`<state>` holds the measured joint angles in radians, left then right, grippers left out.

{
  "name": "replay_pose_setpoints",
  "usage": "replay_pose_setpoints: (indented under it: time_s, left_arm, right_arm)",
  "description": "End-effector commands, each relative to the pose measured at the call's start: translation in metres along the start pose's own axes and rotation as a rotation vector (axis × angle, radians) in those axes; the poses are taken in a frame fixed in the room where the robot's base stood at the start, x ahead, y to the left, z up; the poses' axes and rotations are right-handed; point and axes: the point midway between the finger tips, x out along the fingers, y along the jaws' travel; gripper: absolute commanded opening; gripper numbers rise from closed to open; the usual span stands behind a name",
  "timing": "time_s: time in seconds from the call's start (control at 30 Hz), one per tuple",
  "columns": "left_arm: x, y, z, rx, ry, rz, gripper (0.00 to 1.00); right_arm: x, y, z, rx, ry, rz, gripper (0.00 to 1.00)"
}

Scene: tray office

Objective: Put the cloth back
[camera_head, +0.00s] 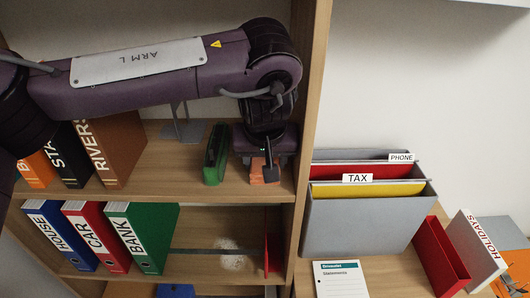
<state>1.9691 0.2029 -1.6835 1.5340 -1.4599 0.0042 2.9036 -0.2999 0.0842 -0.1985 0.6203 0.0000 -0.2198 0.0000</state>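A small orange-brown piece, which looks like the cloth (257,173), is on the upper shelf board near the right upright. My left gripper (269,168) points down right at it, with a dark finger in front of the cloth. The finger hides part of the cloth, so I cannot tell whether the fingers are closed on it or only beside it. My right gripper is not in view.
A green upright object (216,155) stands just left of my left gripper. Binders fill the left of both shelves, including a green BANK binder (143,238). A whitish smudge (236,257) lies on the lower shelf. A grey file box (370,222) stands right of the shelf.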

Motion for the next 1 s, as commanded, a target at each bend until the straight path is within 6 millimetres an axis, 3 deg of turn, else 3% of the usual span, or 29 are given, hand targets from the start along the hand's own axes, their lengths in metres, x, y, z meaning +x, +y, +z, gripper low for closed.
replay_pose_setpoints:
  time_s: [0.4, 0.43, 0.57, 1.0]
  left_arm:
    - [0.006, 0.000, 0.002, 0.000, 0.001, 0.000, 0.28]
    - [0.005, 0.000, 0.002, 0.000, 0.001, 0.000, 0.56]
    - [0.005, 0.000, 0.001, 0.000, 0.001, 0.000, 0.73]
    - [-0.005, 0.000, -0.001, 0.001, 0.003, 0.000, 0.76]
  right_arm:
    - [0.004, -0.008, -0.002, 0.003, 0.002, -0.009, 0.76]
    - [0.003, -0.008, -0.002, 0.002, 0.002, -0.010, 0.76]
    - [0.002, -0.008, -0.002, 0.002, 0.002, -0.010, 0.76]
    - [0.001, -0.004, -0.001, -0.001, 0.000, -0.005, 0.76]
